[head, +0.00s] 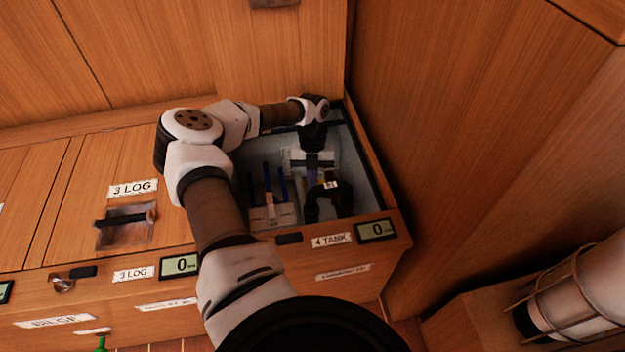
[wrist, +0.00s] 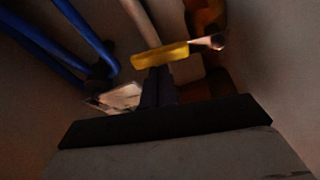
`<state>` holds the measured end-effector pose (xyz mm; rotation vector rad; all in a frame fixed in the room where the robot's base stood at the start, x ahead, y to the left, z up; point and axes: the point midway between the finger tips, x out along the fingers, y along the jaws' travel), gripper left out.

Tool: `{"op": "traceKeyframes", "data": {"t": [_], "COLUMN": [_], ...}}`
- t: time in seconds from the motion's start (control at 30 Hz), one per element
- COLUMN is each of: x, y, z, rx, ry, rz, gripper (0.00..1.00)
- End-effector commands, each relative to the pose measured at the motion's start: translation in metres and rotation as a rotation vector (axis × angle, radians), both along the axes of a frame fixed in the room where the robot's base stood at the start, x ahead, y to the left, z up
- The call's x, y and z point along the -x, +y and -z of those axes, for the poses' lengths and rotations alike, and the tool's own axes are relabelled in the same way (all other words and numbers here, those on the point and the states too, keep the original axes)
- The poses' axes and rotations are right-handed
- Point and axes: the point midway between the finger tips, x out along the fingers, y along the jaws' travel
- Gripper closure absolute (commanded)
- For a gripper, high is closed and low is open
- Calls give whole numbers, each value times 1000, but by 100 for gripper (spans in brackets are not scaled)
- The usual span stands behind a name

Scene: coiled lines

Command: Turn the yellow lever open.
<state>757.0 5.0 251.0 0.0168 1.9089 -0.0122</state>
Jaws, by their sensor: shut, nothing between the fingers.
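The yellow lever (wrist: 160,55) shows in the wrist view as a short yellow bar. It lies nearly crosswise, its right end slightly higher, beside a coppery fitting (wrist: 217,41). My gripper (wrist: 157,72) has its dark fingers together and empty. Their tips are right at the lever's near side in the picture; I cannot tell whether they touch it. In the head view my gripper (head: 312,178) reaches down into the open compartment marked 4 TANK (head: 331,240). I cannot make out the lever clearly there.
Blue lines (wrist: 60,42) run left of the lever, and a pale pipe (wrist: 142,22) runs behind it. In the head view a black curved hose (head: 340,200) stands close right of my gripper. Compartment walls and a tall wooden panel (head: 440,130) bound the right side.

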Motion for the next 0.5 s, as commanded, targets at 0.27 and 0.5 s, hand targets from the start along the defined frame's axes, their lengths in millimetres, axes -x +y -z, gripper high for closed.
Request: {"op": "traceKeyframes", "data": {"t": [0.27, 0.5], "x": [-14, -28], "y": [1, 0], "z": [-3, -3], "rx": [-1, 0], "ry": [-4, -4], "rz": [180, 386], "gripper": [100, 100]}}
